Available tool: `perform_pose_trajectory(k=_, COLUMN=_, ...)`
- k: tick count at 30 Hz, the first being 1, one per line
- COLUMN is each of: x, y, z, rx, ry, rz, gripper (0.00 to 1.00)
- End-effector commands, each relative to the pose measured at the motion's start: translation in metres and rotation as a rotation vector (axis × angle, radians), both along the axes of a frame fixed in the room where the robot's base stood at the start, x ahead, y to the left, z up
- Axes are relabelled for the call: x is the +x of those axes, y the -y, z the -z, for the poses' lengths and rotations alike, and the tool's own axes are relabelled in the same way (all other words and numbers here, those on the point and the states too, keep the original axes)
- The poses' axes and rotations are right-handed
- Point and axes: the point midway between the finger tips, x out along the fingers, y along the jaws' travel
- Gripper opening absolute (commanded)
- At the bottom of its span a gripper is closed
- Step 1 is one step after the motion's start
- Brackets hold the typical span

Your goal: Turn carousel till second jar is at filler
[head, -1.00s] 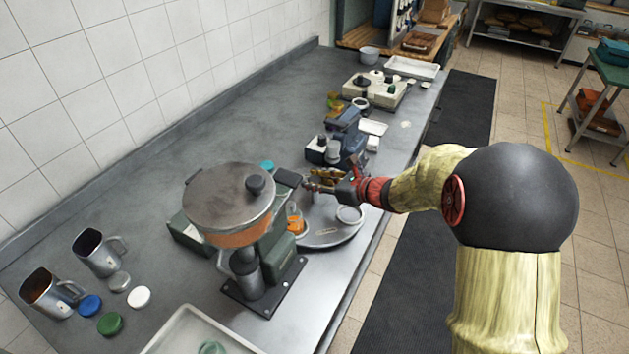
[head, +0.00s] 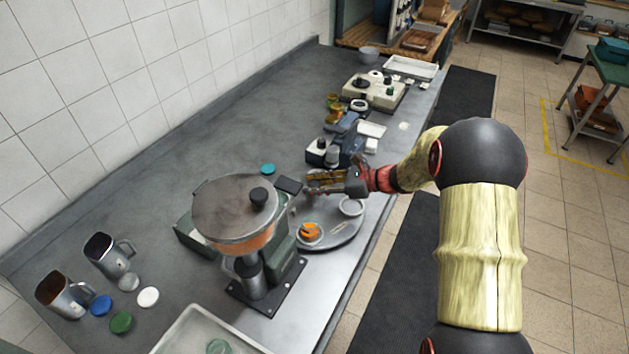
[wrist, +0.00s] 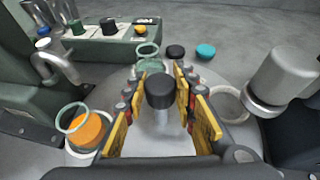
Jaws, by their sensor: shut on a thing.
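The carousel (head: 335,238) is a grey round plate on the bench. My gripper (head: 310,185) is over its far side, with its yellow-padded fingers shut on a black knob (wrist: 160,90). A glass jar with orange contents (head: 310,233) sits on the near side of the plate; it is at the left in the wrist view (wrist: 85,130). A greenish glass jar (wrist: 147,60) stands beyond the knob. A pale empty-looking ring (head: 352,206) is on the right side. The filler (head: 235,232), a lidded hopper on a green stand, stands left of the plate; its outlet is not clear.
A metal cylinder (wrist: 280,75) hangs close at the right in the wrist view. A teal lid (head: 268,169) lies behind the carousel. Two metal jugs (head: 108,255) and loose lids lie at the left. A pale tray (head: 195,330) is in front.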

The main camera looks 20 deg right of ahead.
Motion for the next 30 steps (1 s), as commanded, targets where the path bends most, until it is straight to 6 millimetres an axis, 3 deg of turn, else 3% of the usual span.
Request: perform_pose_trajectory(k=30, x=0.0015, y=0.0003, z=-0.0015, rx=0.001, ry=0.001, rz=-0.500, gripper=0.00)
